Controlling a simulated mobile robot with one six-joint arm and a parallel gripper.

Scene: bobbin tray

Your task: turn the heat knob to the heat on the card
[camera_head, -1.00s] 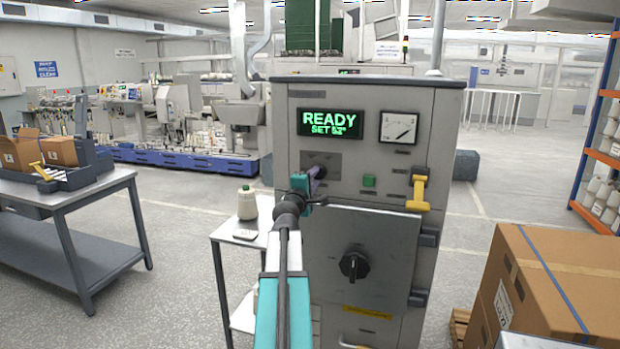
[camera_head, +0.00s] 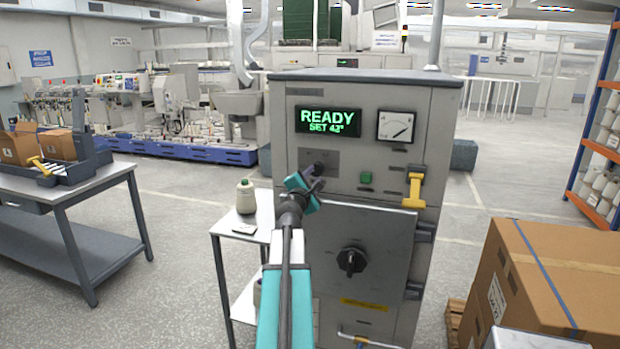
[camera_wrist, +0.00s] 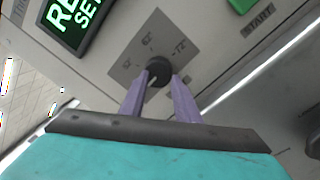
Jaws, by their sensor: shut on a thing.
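The heat knob (camera_wrist: 158,70) is dark and round, on a grey plate with several printed numbers, in the wrist view. My gripper (camera_wrist: 160,82) has its purple fingers on either side of the knob, shut on it. In the head view my gripper (camera_head: 318,180) is rolled at a slant and covers much of the knob. The green display (camera_head: 328,120) reads READY and SET, with a number that looks like 42°. A small pale card-like item (camera_head: 244,229) lies on the side table; its print is too small to read.
The grey cabinet (camera_head: 290,92) carries a dial gauge (camera_head: 396,126), a green button (camera_head: 366,177), a yellow handle (camera_head: 415,188) and a door with a black handle (camera_head: 351,261). A pale bottle (camera_head: 246,196) stands on the side table (camera_head: 226,226). Cardboard boxes (camera_head: 560,270) stand at right.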

